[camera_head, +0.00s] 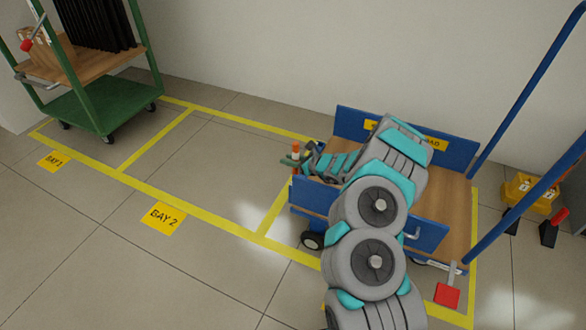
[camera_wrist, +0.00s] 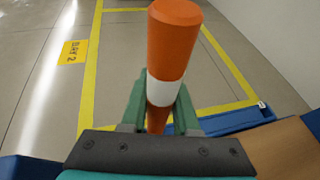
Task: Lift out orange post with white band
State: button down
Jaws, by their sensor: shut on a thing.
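The orange post with a white band (camera_wrist: 172,45) stands upright between the green fingers of my gripper (camera_wrist: 160,112) in the wrist view. The fingers are shut on it just around and below the white band. In the head view the post (camera_head: 295,151) shows small at the left end of the blue cart, and my gripper (camera_head: 294,162) is on it there. My arm hides much of the cart's bed. The post's lower end is hidden behind the gripper, so I cannot tell whether it still touches anything below.
The blue cart (camera_head: 426,236) has side panels and a wooden deck (camera_head: 456,205), with tall blue handle rails at right. A green shelf trolley (camera_head: 105,103) stands at upper left. Yellow floor lines mark an empty bay 2 (camera_head: 163,216). A yellow box (camera_head: 530,194) is at far right.

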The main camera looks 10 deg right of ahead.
jog(key=shift+r, duration=0.1)
notch_tip(320, 180, up, 18)
jog(key=p, duration=0.1)
dwell(0.6)
